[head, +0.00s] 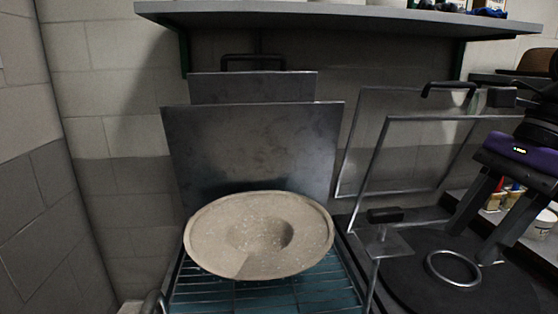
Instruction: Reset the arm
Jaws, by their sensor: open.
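My gripper (470,246) is at the right side of the head view, below a purple and black wrist part. Its two grey fingers point down and to the left. They are apart, with nothing between them. They appear in front of a black round base (420,285) with a metal ring (453,268); I cannot tell whether they touch it. The pale speckled hat form (210,240), wide-brimmed with a sunken middle, lies well to the left of my gripper.
The hat form is over a blue wire rack (190,290), before an upright metal plate (250,145). Thin metal frames (375,145) with a black handle (448,88) stand near my gripper. A grey shelf (330,16) spans above. A block wall (30,200) bounds the left.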

